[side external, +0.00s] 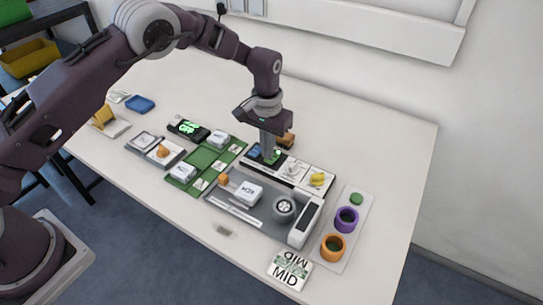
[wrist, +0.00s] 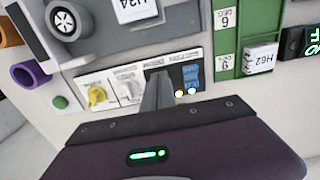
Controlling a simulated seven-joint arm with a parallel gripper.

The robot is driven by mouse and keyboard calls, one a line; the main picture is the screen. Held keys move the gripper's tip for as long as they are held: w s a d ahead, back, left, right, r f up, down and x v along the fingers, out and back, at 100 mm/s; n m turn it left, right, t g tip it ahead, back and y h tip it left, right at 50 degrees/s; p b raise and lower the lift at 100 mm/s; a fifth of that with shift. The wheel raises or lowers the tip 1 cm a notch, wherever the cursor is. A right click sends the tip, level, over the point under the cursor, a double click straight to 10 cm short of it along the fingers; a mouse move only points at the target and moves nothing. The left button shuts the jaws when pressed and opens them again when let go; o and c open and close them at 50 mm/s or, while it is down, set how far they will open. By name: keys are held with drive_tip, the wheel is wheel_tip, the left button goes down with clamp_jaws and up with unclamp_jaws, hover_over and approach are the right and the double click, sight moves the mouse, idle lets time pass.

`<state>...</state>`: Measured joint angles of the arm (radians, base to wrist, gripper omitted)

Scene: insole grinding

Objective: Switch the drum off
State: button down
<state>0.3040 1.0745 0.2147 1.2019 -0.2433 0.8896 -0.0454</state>
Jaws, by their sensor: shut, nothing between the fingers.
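A control strip (side external: 302,187) lies along the back of the grey tray. It carries a blue switch (side external: 253,152), a white knob (side external: 293,168) and a yellow knob (side external: 317,179). The wrist view shows the blue switch (wrist: 191,72), white knob (wrist: 130,90) and yellow knob (wrist: 97,95). My gripper (side external: 269,156) points down over the strip between the blue switch and the white knob, its fingers shut and empty. A green patch (side external: 278,154) shows beside the fingertips. My fingers (wrist: 158,90) hide that part; contact is unclear. A round grey drum-like wheel (side external: 284,208) stands in the tray.
A white block (side external: 248,192) lies in the grey tray (side external: 262,226). Purple (side external: 346,220) and orange (side external: 333,247) cups stand at right. A green board (side external: 207,158) with white blocks lies at left. A small orange-brown object (side external: 288,140) stands just behind my gripper.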

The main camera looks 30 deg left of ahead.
drive_tip(key=shift+f, duration=1.05)
idle(0.4)
drive_tip(key=shift+r, duration=3.55)
wheel_tip(320, 180, up, 11)
drive_tip(key=t, duration=0.1)
hover_over(268, 162)
drive_tip(key=s+a, duration=0.3)
drive_tip(key=s+a+r+t+h, duration=0.1)
drive_tip(key=s+a+r+t, duration=0.15)
drive_tip(key=s+r, duration=0.75)
drive_tip(key=s+a+t, duration=0.1)
drive_tip(key=s+a, duration=0.1)
drive_tip(key=s, duration=0.9)
drive_tip(key=s+a+r+t+y, duration=0.1)
drive_tip(key=s+a, duration=0.1)
drive_tip(key=s, duration=0.9)
drive_tip(key=shift+s+a, duration=0.15)
drive_tip(key=shift+a, duration=0.25)
